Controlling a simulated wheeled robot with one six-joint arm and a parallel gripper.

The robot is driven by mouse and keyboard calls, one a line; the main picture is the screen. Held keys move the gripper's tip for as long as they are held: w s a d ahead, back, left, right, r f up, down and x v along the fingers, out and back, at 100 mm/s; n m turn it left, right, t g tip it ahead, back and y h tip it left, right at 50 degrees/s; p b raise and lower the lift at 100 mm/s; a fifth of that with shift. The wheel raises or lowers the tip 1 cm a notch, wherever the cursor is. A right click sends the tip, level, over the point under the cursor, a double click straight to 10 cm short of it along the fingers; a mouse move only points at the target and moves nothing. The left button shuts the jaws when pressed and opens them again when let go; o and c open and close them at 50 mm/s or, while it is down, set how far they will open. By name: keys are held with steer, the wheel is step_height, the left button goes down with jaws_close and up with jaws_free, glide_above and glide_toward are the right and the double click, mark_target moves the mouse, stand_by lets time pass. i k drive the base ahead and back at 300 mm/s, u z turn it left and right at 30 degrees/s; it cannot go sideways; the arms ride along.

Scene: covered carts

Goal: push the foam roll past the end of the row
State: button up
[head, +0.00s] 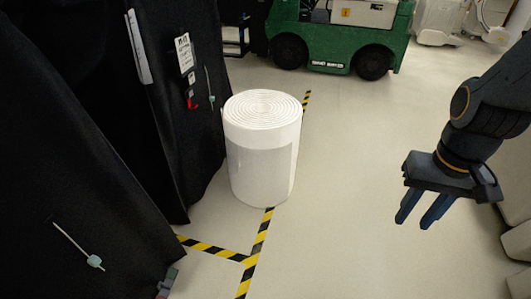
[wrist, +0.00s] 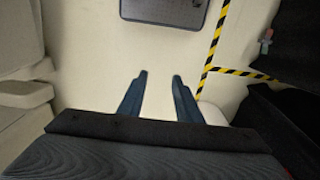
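The foam roll (head: 262,150) is a white upright cylinder with a spiral top and a paler band around its side. It stands on the floor beside the row of black-covered carts (head: 170,130), over the yellow-black tape line, near the far cart's right edge. A pale rounded edge in the wrist view, probably the roll (wrist: 212,113), is mostly hidden behind my gripper. My gripper (head: 413,225) is to the right of the roll, clearly apart from it, fingers pointing down. The wrist view shows its two blue fingers (wrist: 160,76) spread with only floor between them.
Yellow-black floor tape (head: 262,232) runs along the carts, with a branch between two of them. A green forklift (head: 340,40) stands beyond the row. Pale objects (head: 517,240) line the right edge. The floor between the roll and my gripper is clear.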

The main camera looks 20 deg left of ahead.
mark_target(262, 127)
steer(key=k, duration=1.25)
steer(key=u, duration=0.55)
steer(key=i, duration=0.4)
steer(key=u, duration=0.7)
steer(key=i, duration=1.45)
steer(key=z, duration=0.65)
